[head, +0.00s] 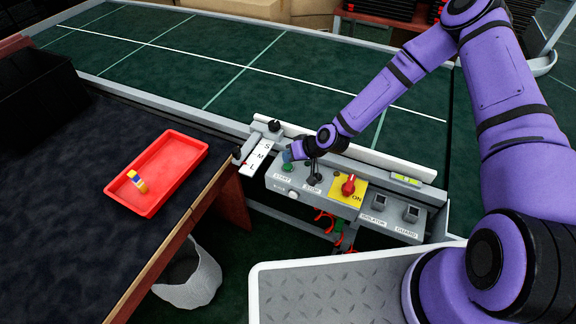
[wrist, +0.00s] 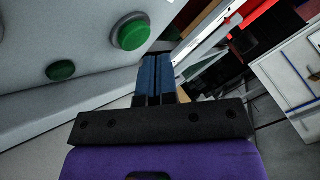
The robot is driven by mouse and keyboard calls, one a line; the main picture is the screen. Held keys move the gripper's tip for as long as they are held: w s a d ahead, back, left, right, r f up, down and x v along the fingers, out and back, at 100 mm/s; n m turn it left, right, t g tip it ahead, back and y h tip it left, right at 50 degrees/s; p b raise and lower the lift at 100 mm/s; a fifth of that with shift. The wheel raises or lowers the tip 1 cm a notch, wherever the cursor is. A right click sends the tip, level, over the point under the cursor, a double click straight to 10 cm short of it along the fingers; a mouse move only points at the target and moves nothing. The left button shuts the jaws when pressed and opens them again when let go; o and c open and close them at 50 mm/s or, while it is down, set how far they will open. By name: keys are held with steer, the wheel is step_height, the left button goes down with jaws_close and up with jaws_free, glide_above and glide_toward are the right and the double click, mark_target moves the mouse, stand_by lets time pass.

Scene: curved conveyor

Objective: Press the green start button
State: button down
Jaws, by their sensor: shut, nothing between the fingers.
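The control box (head: 330,192) is a grey panel at the conveyor's near edge, and the label START (head: 282,177) shows near its left end. My gripper (head: 287,156) is over that end, its blue fingers shut and empty. The start button is mostly hidden behind the fingers in the head view. In the wrist view, a round green button (wrist: 131,32) stands out from a pale panel, left of the fingertips of my gripper (wrist: 157,60). A second, smaller-looking green button (wrist: 60,70) is further left. I cannot tell whether the fingers touch either button.
A red rotary knob (head: 348,184) on a yellow plate and two switches sit right of the start end. An S/M/L plate (head: 259,155) stands just left. A red tray (head: 163,166) with a small block (head: 137,181) lies on the dark table. The green conveyor (head: 230,70) is empty.

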mark_target(289, 165)
steer(key=shift+f, duration=0.1)
stand_by(0.3)
steer(key=shift+f, duration=0.3)
steer(key=shift+f, duration=0.45)
stand_by(0.7)
stand_by(0.3)
steer(key=shift+r, duration=0.9)
steer(key=shift+r, duration=2.5)
